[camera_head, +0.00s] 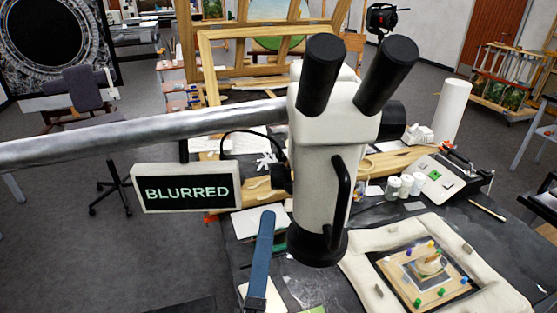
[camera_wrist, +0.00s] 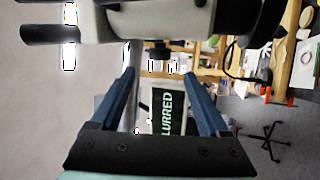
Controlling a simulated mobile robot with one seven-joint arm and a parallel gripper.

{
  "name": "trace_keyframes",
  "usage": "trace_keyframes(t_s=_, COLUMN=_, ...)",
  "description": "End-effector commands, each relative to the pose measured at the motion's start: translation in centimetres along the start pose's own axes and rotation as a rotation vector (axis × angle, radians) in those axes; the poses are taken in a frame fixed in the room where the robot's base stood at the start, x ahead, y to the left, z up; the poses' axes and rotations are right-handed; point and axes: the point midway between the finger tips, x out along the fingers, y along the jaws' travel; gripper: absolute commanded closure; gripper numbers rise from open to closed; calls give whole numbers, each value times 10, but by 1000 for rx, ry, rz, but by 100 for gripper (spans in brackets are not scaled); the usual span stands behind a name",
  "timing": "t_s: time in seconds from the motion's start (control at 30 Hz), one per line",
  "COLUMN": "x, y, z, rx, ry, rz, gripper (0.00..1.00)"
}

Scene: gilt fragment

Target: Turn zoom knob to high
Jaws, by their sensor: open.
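A white microscope (camera_head: 318,170) with two black eyepieces hangs from a thick metal boom over the table. Its pale body also fills the top of the wrist view (camera_wrist: 120,22). A small dark knob (camera_wrist: 159,50) sticks out from the body there; I cannot tell any marking on it. A black cylinder (camera_head: 392,120) sits at the body's right side in the head view. My gripper (camera_wrist: 160,75) is open and empty, with blue fingers apart on either side of the knob's line and the knob just beyond their tips. In the head view one blue finger (camera_head: 264,245) shows below left of the microscope.
A sign reading BLURRED (camera_head: 187,189) hangs from the boom (camera_head: 150,137), left of the microscope. A black cable (camera_head: 235,136) loops beside the body. A black handle (camera_head: 340,192) is on its front. A padded frame (camera_head: 440,220) with a picture and pegs lies at lower right.

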Motion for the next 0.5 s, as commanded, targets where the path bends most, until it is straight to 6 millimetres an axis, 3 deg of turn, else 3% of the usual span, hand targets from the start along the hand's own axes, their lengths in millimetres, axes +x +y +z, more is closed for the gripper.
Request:
trace_keyframes(t_s=0.3, x=66, y=6, z=0, rx=1, ry=-1, rz=2, gripper=21)
trace_keyframes(t_s=0.5, x=95, y=4, z=0, rx=0, ry=-1, rz=2, gripper=21)
